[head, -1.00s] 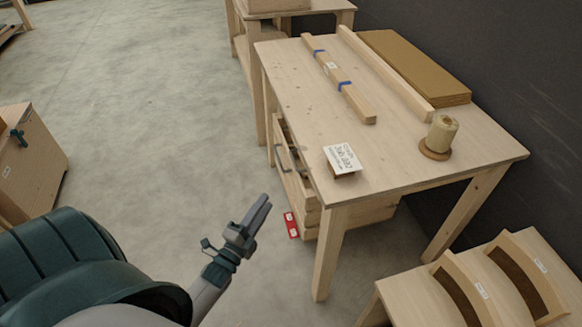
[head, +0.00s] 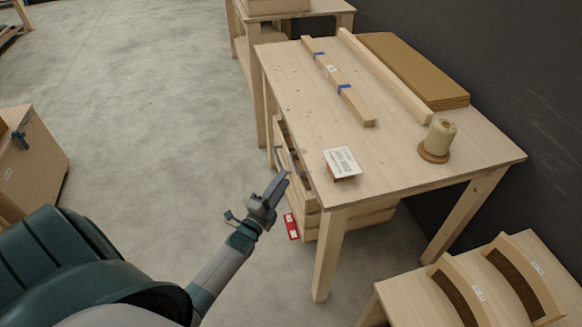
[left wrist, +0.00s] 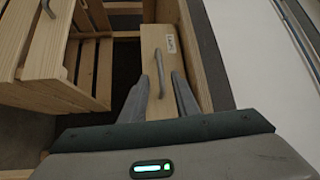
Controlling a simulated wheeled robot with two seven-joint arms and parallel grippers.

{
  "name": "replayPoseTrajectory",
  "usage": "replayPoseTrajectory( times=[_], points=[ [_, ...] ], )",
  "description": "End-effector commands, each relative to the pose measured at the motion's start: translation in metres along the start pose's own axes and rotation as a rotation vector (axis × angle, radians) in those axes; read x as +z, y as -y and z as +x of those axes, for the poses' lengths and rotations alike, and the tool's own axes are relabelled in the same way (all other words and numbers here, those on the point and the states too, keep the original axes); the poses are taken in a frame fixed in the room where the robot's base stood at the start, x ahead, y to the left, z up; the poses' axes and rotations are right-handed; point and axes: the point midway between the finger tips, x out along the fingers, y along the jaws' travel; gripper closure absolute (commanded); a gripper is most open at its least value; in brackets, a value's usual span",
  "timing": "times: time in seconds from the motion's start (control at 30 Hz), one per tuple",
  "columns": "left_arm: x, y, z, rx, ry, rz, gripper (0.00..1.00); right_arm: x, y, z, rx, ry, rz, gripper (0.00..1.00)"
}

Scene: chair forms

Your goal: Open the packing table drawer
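The packing table (head: 385,170) is pale wood and stands right of centre in the head view. Its drawer (head: 283,150) is under the top on the left side, partly hidden by the tabletop edge. In the left wrist view the wooden drawer front (left wrist: 181,72) carries a small label and a grey bar handle (left wrist: 157,70). My left gripper (head: 284,180) is at the drawer side of the table. Its fingers (left wrist: 160,92) are apart, with the handle's near end between them; I cannot tell whether they touch it. My right gripper is out of view.
On the tabletop are a blue-banded wood bundle (head: 338,82), a long bar (head: 385,75), brown boards (head: 415,68), a twine spool (head: 439,138) and a card (head: 342,162). A red tag (head: 291,227) shows below. A slatted crate (left wrist: 65,60) shows in the left wrist view.

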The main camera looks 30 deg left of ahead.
Motion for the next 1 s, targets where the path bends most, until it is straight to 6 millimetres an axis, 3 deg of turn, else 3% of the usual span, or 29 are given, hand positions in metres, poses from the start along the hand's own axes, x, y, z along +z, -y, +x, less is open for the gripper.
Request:
replayPoseTrajectory(
  times=[0.2,0.4,0.83,0.97,1.0],
  points=[
    [0.0,0.002,0.038,-0.001,0.0,0.001,0.72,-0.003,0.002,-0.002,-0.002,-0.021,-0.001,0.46],
    [0.0,0.001,0.058,0.0,-0.001,0.001,0.72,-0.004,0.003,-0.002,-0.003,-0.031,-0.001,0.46],
    [0.0,0.0,0.065,0.0,0.0,0.0,0.72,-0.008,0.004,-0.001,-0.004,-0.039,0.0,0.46],
    [0.0,0.0,0.064,0.0,0.0,0.0,1.0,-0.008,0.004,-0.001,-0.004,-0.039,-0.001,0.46],
    [0.0,0.0,0.064,0.0,0.0,0.0,1.0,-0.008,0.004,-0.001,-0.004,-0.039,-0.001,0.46]
  ],
)
